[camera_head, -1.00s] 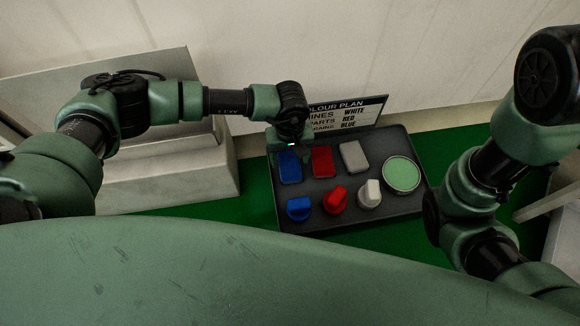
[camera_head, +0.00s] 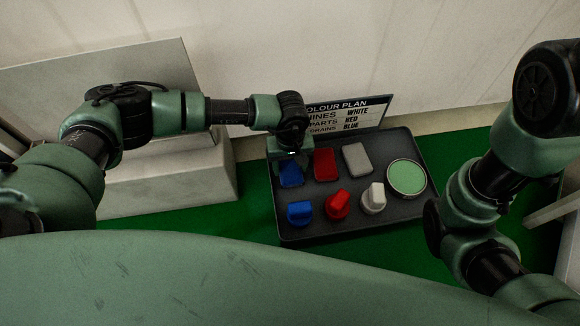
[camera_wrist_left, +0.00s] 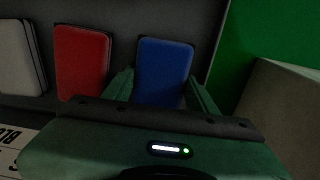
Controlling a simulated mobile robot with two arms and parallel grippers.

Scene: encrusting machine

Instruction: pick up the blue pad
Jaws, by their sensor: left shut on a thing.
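The blue pad (camera_head: 291,173) is at the back left of the dark tray (camera_head: 330,231) in the head view. In the left wrist view the blue pad (camera_wrist_left: 164,70) stands between the two fingers of my left gripper (camera_wrist_left: 160,88). My left gripper (camera_head: 291,162) is shut on the blue pad, and its body hides the pad's far end. I cannot tell whether the pad is clear of the tray floor. My right arm shows at the right of the head view, but its gripper is out of view.
A red pad (camera_head: 326,164) lies close beside the blue one, then a grey pad (camera_head: 356,158). Blue (camera_head: 300,212), red (camera_head: 338,205) and white (camera_head: 373,198) knobbed pieces and a round green-topped tin (camera_head: 406,177) share the tray. A colour plan sign (camera_head: 349,113) stands behind.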

